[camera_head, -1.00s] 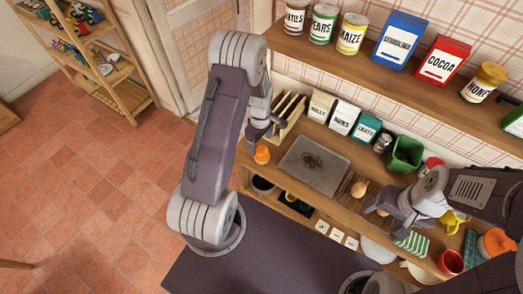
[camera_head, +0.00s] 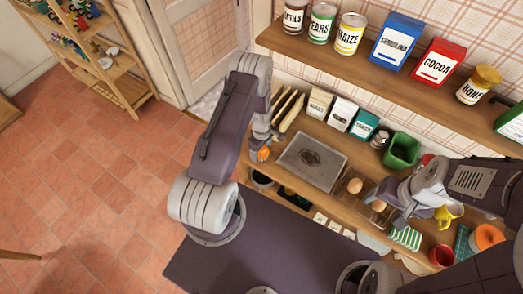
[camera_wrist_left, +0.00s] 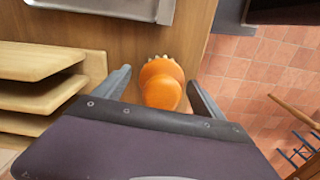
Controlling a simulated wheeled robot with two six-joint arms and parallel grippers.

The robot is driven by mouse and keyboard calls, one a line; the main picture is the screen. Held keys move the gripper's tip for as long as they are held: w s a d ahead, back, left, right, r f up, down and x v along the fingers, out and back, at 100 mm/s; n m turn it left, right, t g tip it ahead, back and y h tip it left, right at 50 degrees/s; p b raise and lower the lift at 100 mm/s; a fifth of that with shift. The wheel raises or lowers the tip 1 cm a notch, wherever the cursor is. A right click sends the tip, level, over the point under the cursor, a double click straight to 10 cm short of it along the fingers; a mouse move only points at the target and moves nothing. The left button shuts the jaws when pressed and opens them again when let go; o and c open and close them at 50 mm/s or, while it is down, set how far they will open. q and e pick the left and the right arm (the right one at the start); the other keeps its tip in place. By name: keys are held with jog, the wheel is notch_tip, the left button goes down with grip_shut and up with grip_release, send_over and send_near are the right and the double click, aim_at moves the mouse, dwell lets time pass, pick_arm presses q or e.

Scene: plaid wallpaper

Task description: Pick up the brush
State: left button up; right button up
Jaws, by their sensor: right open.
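The orange brush (camera_head: 262,155) stands at the left end of the wooden counter in the head view, partly covered by my left gripper (camera_head: 266,143). In the left wrist view the brush (camera_wrist_left: 161,88) has a rounded orange body and a pale, toothed edge at its far side. My left gripper (camera_wrist_left: 160,92) is open, with one finger on each side of the brush and a visible gap to each. My right gripper (camera_head: 384,205) is open at the right part of the counter, near the eggs.
A grey metal tray (camera_head: 312,161) lies right of the brush. Wooden boards (camera_head: 290,112) stand in a rack behind it. Eggs (camera_head: 355,186), small boxes (camera_head: 343,116) and a green bin (camera_head: 402,150) are further right. The counter's left edge drops to the tiled floor (camera_wrist_left: 245,65).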

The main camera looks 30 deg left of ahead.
pick_arm(q)
jog(key=shift+s+r, duration=0.1)
jog(key=shift+s, duration=0.05)
jog(key=c, duration=1.4)
jog(key=shift+o, duration=0.2)
jog(key=shift+r+b, duration=0.4)
jog(key=shift+r, duration=0.2)
jog(key=r, duration=0.1)
jog(key=r+b, duration=0.1)
jog(key=shift+d+r, duration=0.2)
jog(key=shift+r, duration=0.2)
jog(key=d+r+b, duration=0.1)
jog(key=d+r, duration=0.2)
jog(key=d, duration=0.2)
jog(key=s+d+r+b, duration=0.1)
jog(key=d+r+b, duration=0.1)
jog(key=d+r, duration=0.2)
jog(key=shift+s+d, duration=0.2)
jog(key=shift+d, duration=0.95)
jog(key=o, duration=0.8)
jog(key=c, duration=0.6)
